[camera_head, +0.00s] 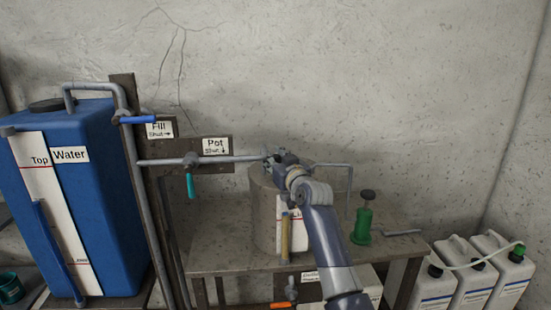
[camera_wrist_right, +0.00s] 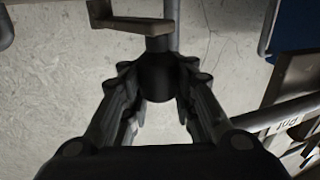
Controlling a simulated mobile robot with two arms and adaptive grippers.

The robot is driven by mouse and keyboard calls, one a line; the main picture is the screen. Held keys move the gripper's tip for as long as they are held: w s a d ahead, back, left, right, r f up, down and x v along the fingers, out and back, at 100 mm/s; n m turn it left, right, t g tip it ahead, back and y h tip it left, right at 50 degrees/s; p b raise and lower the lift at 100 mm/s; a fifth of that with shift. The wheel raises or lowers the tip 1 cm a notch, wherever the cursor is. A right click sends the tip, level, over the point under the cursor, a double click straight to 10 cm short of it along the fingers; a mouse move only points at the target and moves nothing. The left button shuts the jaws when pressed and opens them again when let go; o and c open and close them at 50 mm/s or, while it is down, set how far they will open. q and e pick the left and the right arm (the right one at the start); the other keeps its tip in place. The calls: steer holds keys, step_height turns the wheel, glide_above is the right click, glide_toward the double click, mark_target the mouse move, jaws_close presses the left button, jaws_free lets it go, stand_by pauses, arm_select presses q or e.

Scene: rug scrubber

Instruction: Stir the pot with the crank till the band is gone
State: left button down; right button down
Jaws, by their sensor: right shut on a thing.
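The pot (camera_head: 264,225) is a grey cylinder on a table, with a white label strip on its front. My right gripper (camera_head: 283,160) is over the pot's top in the head view and hides much of its rim. In the right wrist view my right gripper (camera_wrist_right: 157,95) has its fingers closed around a dark round knob (camera_wrist_right: 157,72), the crank's grip. A flat metal crank arm (camera_wrist_right: 130,25) runs off from above the knob. The inside of the pot and any band in it cannot be seen. My left gripper is not in view.
A blue water tank (camera_head: 100,220) stands at left. A pipe with a teal valve handle (camera_head: 190,186) runs to the pot. A green hand pump (camera_head: 363,225) and a bent metal rod (camera_head: 402,233) are on the table (camera_head: 215,258). White jugs (camera_head: 457,275) stand at right.

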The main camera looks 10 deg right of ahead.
steer(key=shift+a+f, duration=0.45)
steer(key=shift+f, duration=0.1)
steer(key=c, duration=1.2)
jaws_free()
steer(key=shift+s+r, duration=0.1)
steer(key=shift+c, duration=0.2)
steer(key=shift+s+a+r, duration=0.1)
steer(key=shift+a+r, duration=0.05)
steer(key=shift+a, duration=0.1)
steer(key=shift+d+r, duration=0.1)
steer(key=shift+d, duration=0.35)
steer(key=v, duration=1.1)
steer(key=shift+s, duration=0.35)
